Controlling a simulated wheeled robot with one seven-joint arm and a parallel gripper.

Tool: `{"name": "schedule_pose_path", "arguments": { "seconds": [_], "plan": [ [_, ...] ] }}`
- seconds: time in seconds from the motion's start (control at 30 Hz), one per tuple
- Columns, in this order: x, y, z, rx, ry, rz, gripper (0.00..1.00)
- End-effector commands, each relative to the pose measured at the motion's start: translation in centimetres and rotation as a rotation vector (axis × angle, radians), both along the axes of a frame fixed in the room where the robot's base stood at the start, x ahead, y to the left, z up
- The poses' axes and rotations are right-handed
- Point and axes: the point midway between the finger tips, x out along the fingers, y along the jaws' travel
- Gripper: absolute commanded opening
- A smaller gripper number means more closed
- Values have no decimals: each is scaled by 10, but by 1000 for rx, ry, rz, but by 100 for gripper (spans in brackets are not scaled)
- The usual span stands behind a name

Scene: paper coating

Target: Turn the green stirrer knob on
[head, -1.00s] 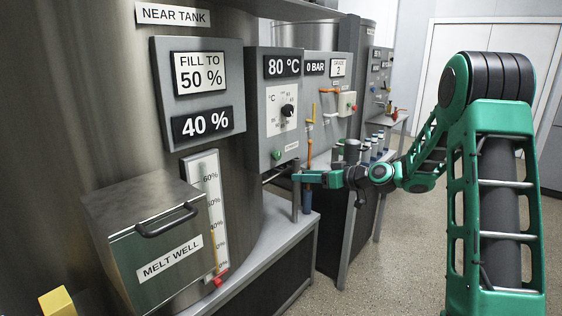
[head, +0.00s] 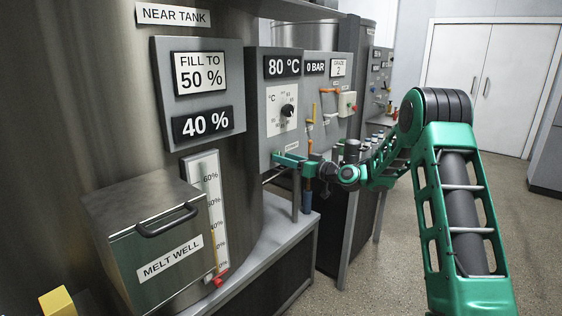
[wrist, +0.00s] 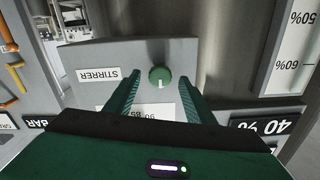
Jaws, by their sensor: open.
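The green stirrer knob (wrist: 159,77) is on a grey panel (head: 262,120), beside a "STIRRER" label (wrist: 101,75). In the wrist view, which is upside down, its white mark points toward the bottom of the picture. My gripper (wrist: 159,74) is open, with one finger on each side of the knob in that view. I cannot tell whether the fingers touch it or how far ahead it lies. In the head view my gripper (head: 280,160) is at the lower part of the panel and hides the knob.
A black temperature dial (head: 287,110) and an "80 °C" display (head: 283,66) sit above on the same panel. An orange-handled lever (head: 329,90) is to the right. The melt well box (head: 150,235) and a grey ledge (head: 265,245) are below.

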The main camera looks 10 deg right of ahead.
Motion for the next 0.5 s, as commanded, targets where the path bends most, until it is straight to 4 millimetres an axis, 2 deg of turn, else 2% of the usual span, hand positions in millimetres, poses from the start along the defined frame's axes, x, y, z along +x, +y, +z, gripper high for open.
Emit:
{"name": "schedule_pose_path", "arguments": {
  "seconds": [0.2,0.47,0.5],
  "plan": [
    [12,9,0,1,-1,0,49],
    [13,9,0,1,0,-1,49],
    [13,9,0,1,1,-1,47]
  ]
}}
